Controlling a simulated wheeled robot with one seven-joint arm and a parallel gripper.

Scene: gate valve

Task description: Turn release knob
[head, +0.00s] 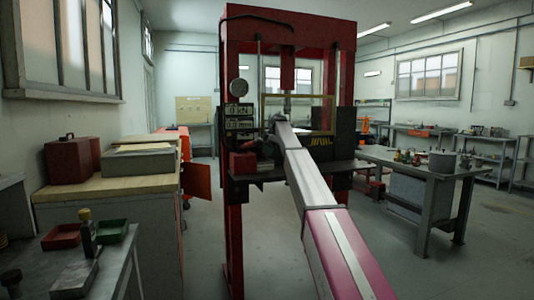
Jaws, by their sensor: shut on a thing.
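A red press frame (233,210) stands in the middle of the head view, with a round gauge (238,87) on its left post. A small red unit (243,162) sits on the dark shelf at the left of the press. My arm reaches from the bottom right up to the press. My gripper (266,150) is the small dark shape at the right side of the red unit, partly hidden by my arm. It is shut at the place of the release knob. The knob itself is too small and covered to make out.
A workbench with a light wooden top (95,188) stands at the left, carrying a red toolbox (73,159). A grey table (405,165) with a pot and small items stands at the right. The floor (400,260) at the front right is clear.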

